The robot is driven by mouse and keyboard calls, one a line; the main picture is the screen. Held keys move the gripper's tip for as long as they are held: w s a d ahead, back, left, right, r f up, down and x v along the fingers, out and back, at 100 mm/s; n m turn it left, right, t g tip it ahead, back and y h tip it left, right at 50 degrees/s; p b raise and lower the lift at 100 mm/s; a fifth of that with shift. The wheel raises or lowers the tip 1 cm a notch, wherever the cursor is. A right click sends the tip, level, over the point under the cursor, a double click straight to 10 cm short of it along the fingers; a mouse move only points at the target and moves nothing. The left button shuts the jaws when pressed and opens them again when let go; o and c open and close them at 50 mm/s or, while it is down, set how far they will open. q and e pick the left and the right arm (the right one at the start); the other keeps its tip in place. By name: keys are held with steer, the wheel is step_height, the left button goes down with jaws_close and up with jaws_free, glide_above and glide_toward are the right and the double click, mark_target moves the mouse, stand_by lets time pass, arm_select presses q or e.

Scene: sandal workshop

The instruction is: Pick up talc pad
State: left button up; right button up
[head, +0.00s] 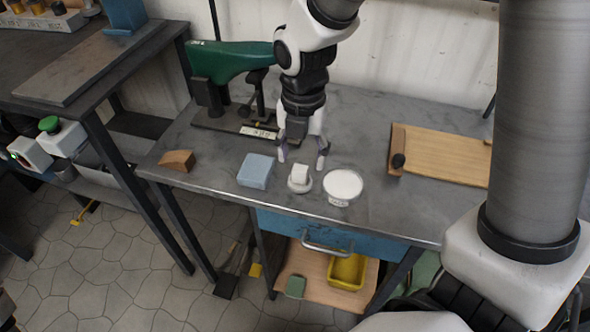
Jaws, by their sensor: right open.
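The talc pad appears to be the small white piece (300,173) with a squarish top and a round white base, standing on the grey workbench. Beside it on the right is a round bowl (338,201) filled with white powder. My right gripper (302,162) reaches down from the top of the head view. Its fingers are apart, one on each side of the white piece's top in the picture. I cannot tell whether they touch it. My left gripper is not in view.
A blue block (256,171) and a brown wedge (177,160) lie left of the white piece. A green shoe-shaped form (230,60) on a stand is behind. A wooden board (450,155) lies on the right. The bench's front edge (330,217) is close to the bowl.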

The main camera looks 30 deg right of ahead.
mark_target(300, 168)
steer(key=f, duration=0.1)
steer(key=f+b, duration=0.1)
steer(key=f, duration=0.3)
steer(key=shift+w+f+b, duration=0.15)
steer(key=shift+w+b, duration=0.1)
steer(key=shift+b, duration=0.05)
steer(key=shift+f, duration=0.15)
steer(key=shift+s+r, duration=0.2)
steer(key=shift+w, duration=0.15)
jaws_close()
